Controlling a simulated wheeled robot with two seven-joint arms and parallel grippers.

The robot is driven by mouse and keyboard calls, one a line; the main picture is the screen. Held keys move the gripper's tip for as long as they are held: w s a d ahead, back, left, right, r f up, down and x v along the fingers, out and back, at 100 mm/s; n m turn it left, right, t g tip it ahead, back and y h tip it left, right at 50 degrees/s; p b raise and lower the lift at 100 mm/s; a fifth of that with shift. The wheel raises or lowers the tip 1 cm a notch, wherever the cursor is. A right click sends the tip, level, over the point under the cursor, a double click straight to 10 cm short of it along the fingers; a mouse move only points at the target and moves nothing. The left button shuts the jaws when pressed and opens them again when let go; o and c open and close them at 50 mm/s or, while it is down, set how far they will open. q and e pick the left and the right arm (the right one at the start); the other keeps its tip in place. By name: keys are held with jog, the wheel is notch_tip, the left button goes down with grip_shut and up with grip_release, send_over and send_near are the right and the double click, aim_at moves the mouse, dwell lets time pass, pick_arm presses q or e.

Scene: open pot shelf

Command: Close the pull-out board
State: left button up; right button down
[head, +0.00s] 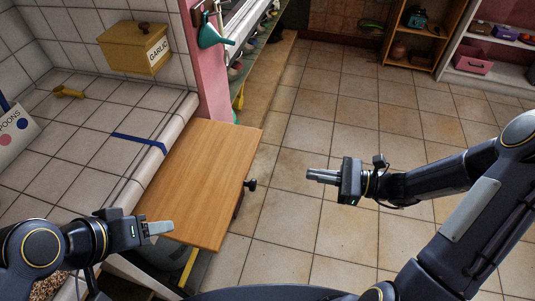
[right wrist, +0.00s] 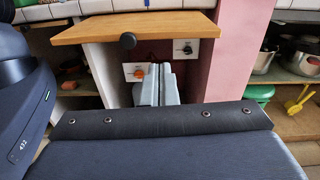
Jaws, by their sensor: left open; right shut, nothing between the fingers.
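The wooden pull-out board (head: 203,180) juts out from under the tiled counter in the head view, with a dark round knob (head: 250,184) on its outer edge. The board also shows in the right wrist view (right wrist: 190,27), with its knob (right wrist: 127,41) on the front edge. My right gripper (head: 310,176) is shut and empty, to the right of the knob and apart from it. Its fingers show below the board in the right wrist view (right wrist: 156,84). My left gripper (head: 168,229) is open near the board's near left corner; I cannot tell whether it touches.
The tiled counter (head: 84,150) holds a yellow garlic box (head: 135,46), a yellow scoop (head: 69,91) and a blue strip (head: 139,142). A pink post (head: 205,90) stands at the board's far end. Open tiled floor (head: 310,235) lies to the right.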

pick_arm(q)
jog(key=shift+w+r, duration=0.1)
jog(key=shift+w, duration=0.1)
pick_arm(e)
jog(key=w+x, duration=0.1)
jog(key=x, duration=1.3)
jog(key=shift+w+d+f+m+t, duration=0.2)
jog(key=shift+w+m+t, duration=0.1)
jog(key=shift+m+t, duration=0.1)
jog(key=b, duration=0.2)
send_near(185, 143)
jog(key=x, duration=0.3)
jog(key=b+x, duration=0.1)
jog(key=x, duration=0.2)
jog(key=f+b+x, duration=0.1)
jog(key=x, duration=0.2)
jog(key=shift+a, duration=0.35)
pick_arm(q)
jog(key=f, duration=0.1)
jog(key=a+f, duration=0.1)
jog(key=f, duration=0.2)
jog(key=shift+w+a+f, duration=0.25)
jog(key=shift+a+f, duration=0.1)
jog(key=shift+f, duration=0.05)
pick_arm(e)
jog(key=shift+r, duration=0.15)
